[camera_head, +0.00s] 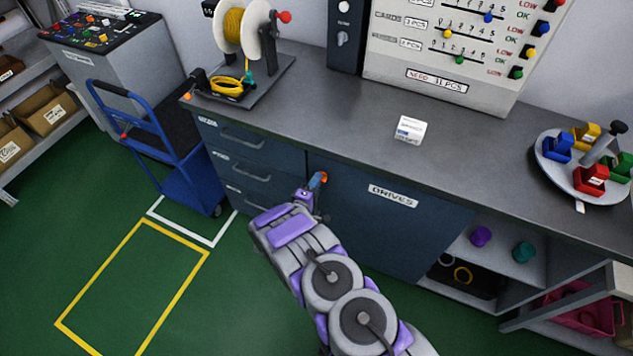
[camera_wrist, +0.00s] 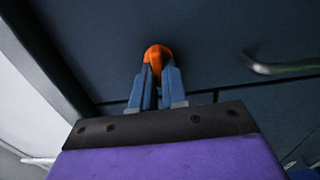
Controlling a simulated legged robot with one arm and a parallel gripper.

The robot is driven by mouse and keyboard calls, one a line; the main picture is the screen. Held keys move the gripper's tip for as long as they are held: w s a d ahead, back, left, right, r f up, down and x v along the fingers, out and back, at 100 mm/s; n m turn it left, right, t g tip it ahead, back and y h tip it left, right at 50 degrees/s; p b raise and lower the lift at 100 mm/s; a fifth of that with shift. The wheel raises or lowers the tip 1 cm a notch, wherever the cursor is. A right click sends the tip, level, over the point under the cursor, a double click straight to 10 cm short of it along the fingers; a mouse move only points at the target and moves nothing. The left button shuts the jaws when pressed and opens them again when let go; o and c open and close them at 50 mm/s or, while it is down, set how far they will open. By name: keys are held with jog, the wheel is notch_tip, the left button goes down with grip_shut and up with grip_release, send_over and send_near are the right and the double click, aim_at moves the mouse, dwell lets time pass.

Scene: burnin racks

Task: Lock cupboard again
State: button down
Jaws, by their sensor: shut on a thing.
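The cupboard door (camera_head: 385,228), dark blue with a "DRIVES" label, is under the workbench and looks closed. My gripper (camera_head: 317,183) is at the door's upper left corner, by the drawer column. In the wrist view my gripper (camera_wrist: 158,85) has its blue fingers closed on a small rounded orange piece (camera_wrist: 157,54) close to the dark front. The orange piece (camera_head: 323,177) also shows at the fingertips in the head view. I cannot tell whether it is a key head or a lock knob, and its lower part is hidden between the fingers.
Drawers with bar handles (camera_head: 242,137) are left of the door. A small white box (camera_head: 410,130) sits on the workbench (camera_head: 340,115). A blue trolley (camera_head: 172,150) stands left. Open shelves (camera_head: 497,265) are right of the door. The green floor at lower left is clear.

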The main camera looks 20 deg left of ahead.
jog(key=shift+a+r, duration=0.15)
jog(key=shift+a, duration=0.1)
jog(key=c, duration=1.4)
grip_release()
jog(key=shift+o, duration=1.2)
jog(key=shift+w+a+f, duration=0.1)
jog(key=shift+f, duration=0.2)
jog(key=shift+d, duration=0.2)
jog(key=s+a+p, duration=0.1)
jog(key=s+p, duration=0.3)
jog(key=s, duration=1.3)
jog(key=shift+s+a, duration=0.2)
